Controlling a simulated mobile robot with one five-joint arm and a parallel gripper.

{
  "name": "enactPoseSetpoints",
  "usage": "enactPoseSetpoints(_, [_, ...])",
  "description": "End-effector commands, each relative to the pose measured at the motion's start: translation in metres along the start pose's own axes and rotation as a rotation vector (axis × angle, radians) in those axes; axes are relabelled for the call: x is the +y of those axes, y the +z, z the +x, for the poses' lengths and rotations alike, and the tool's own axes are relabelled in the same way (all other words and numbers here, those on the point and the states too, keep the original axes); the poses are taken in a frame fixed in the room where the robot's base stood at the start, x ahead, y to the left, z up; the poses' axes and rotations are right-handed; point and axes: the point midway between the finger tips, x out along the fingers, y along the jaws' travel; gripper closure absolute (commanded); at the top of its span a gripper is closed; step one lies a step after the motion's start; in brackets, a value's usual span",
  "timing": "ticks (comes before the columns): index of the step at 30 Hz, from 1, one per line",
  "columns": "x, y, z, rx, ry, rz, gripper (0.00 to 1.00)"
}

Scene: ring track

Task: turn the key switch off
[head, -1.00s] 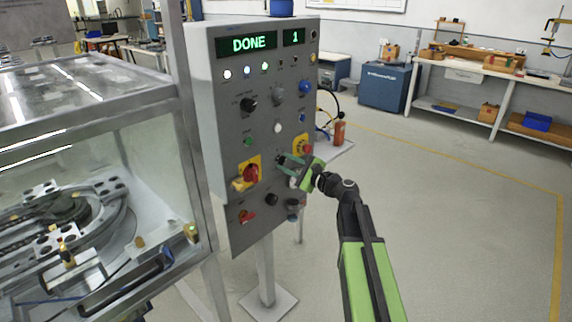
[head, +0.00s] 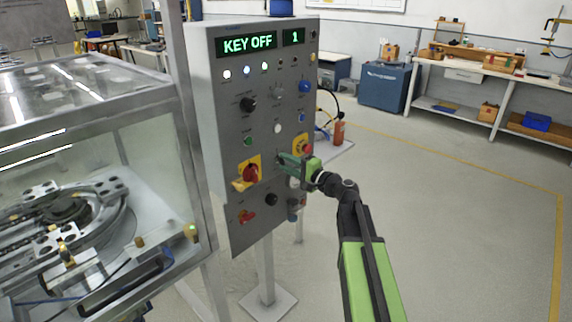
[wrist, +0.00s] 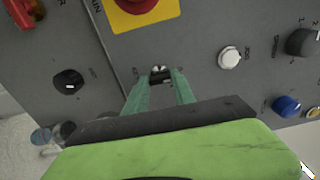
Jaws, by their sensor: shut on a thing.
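The grey control panel (head: 215,110) stands upright on a post, and its display (head: 247,45) reads "KEY OFF" with a "1" beside it. My gripper (head: 284,160) is at the panel face, between the red rotary switch on yellow and the red button on yellow. In the wrist view the key switch (wrist: 160,73) sits between my two green fingertips, small and metallic. My gripper is shut on it. The fingers hide part of the switch in the head view.
Close around are the red rotary switch (head: 250,174), a red emergency button (head: 304,146), a white button (wrist: 230,57) and a black knob (wrist: 68,82). A glass-walled machine (head: 150,180) stands close at left. The floor at right is clear.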

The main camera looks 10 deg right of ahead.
Motion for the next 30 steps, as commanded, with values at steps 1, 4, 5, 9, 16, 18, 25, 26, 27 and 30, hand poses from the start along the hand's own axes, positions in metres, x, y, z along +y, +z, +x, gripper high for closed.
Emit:
enactPoseSetpoints(1, [0.0020, 0.0022, -0.0006, -0.006, 0.005, -0.015, 1.00])
enactPoseSetpoints(4, [0.0020, 0.0022, -0.0005, -0.006, 0.005, -0.032, 1.00])
enactPoseSetpoints(5, [0.0020, 0.0022, -0.0005, -0.006, 0.005, -0.036, 1.00])
enactPoseSetpoints(9, [0.0020, 0.0021, -0.0005, -0.006, 0.005, -0.044, 1.00])
enactPoseSetpoints(16, [0.0019, 0.0020, -0.0004, -0.005, 0.005, -0.044, 1.00])
enactPoseSetpoints(18, [0.0018, 0.0019, -0.0004, -0.005, 0.005, -0.043, 1.00])
enactPoseSetpoints(25, [0.0010, 0.0010, -0.0002, -0.003, 0.002, -0.041, 0.47])
enactPoseSetpoints(26, [0.0009, 0.0008, -0.0002, -0.002, 0.002, -0.040, 0.47])
enactPoseSetpoints(27, [0.0008, 0.0007, -0.0002, -0.002, 0.002, -0.040, 0.47])
enactPoseSetpoints(30, [0.0005, 0.0004, -0.0002, -0.001, 0.001, -0.039, 0.47])
